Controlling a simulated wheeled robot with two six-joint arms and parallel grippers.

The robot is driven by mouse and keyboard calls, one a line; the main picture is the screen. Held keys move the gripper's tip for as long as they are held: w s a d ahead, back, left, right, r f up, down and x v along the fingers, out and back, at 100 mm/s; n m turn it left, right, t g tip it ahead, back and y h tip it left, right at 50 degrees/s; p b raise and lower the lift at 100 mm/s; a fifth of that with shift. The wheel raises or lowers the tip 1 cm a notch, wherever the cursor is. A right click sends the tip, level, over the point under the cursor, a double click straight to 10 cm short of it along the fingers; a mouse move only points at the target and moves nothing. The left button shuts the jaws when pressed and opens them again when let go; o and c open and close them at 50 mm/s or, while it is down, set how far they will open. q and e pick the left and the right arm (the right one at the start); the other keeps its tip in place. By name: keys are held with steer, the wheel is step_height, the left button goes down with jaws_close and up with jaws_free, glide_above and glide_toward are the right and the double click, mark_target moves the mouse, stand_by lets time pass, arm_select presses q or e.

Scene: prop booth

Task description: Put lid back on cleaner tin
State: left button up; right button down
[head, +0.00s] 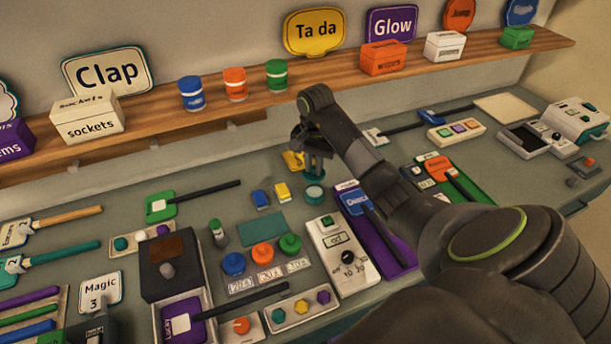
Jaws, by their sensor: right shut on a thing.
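My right gripper (313,152) points down over the rear middle of the counter and is shut on a small teal piece (315,168), which looks like the lid. The fingers hide part of it. Just below it is a small round teal tin (314,195) with a paler top, standing on the counter. I cannot tell from this angle whether the lid and tin touch. A dark grey part at the bottom left edge looks like my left gripper (96,328); its fingers are not clear.
A yellow item (293,161) lies close behind the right gripper. Yellow and blue blocks (282,191) lie left of the tin. A white dial box (342,262) and purple tray (384,245) stand in front. A wooden shelf (330,85) with cans and boxes runs behind.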

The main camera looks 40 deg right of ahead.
steer(key=shift+d+f, duration=0.1)
steer(key=shift+d, duration=0.05)
steer(key=shift+f+b, duration=0.35)
steer(key=shift+f, duration=0.4)
step_height(320, 180, down, 4)
steer(key=shift+r+b, duration=0.15)
steer(key=shift+b, duration=0.95)
steer(key=shift+f+b, duration=0.5)
steer(key=shift+b, duration=0.1)
steer(key=shift+b, duration=0.7)
steer(key=shift+f+b, duration=0.15)
steer(key=shift+b, duration=0.7)
stand_by(0.6)
stand_by(0.4)
